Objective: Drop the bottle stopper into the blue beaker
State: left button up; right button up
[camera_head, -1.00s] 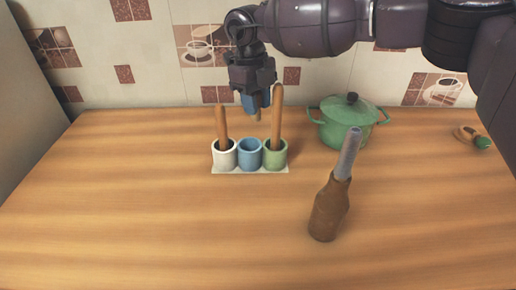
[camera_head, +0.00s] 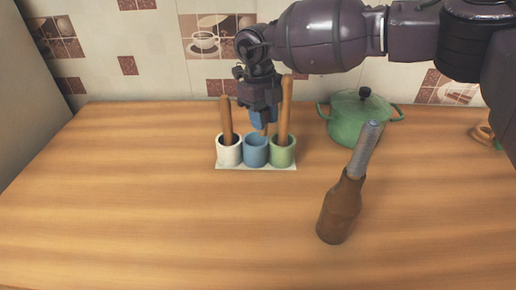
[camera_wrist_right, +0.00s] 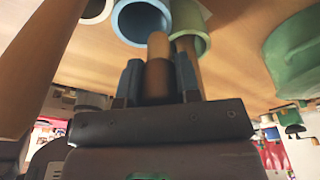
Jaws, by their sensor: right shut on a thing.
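The blue beaker (camera_head: 256,153) stands in the middle of a row of three on a pale base. It also shows in the right wrist view (camera_wrist_right: 122,24). My right gripper (camera_head: 262,121) points down just above the blue beaker. Its blue fingertips (camera_wrist_right: 158,80) are shut on the brown bottle stopper (camera_wrist_right: 158,48), whose lower end (camera_head: 265,130) shows below the fingers in the head view. The stopper's end is close to the beaker's mouth; I cannot tell whether it is inside the rim. My left gripper is not in view.
The white beaker (camera_head: 229,152) and the green beaker (camera_head: 282,154) flank the blue one, each holding a tall wooden stick. A green pot (camera_head: 352,124) stands behind right. A brown bottle (camera_head: 340,210) with a grey cylinder in its neck stands front right. The left counter is clear.

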jog(key=shift+r, duration=0.1)
jog(key=o, duration=1)
jog(key=shift+c, duration=0.2)
jog(key=r, duration=0.7)
jog(key=w+a+r, duration=0.1)
jog(key=r, duration=0.2)
jog(key=shift+a+r, duration=0.1)
jog(key=shift+r, duration=0.25)
